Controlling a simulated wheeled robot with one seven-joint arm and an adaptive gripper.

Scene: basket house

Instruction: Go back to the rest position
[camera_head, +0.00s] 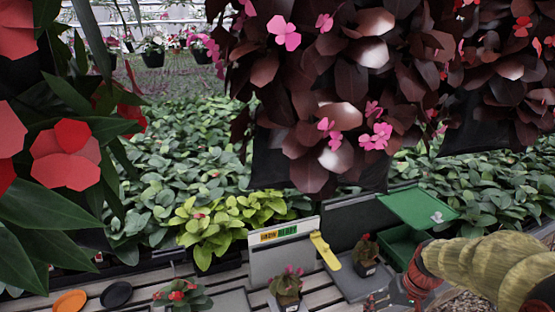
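My arm, with a yellowish cover and a red-orange band, enters from the lower right. My gripper (402,292) is at the bottom right, low over the bench front, in front of the green box (402,247). It is small, dark and partly cut off by the frame edge, so its fingers do not show clearly. I see nothing clearly held in it. A small potted plant (366,254) stands to its left, apart from the arm.
The slatted bench (225,278) holds a white panel (283,252) with a yellow tool (325,251), an orange saucer (69,301), a black saucer (116,294) and potted plants (286,284). Large hanging plants (320,90) fill the upper right. Red-flowered foliage (65,155) is close at left.

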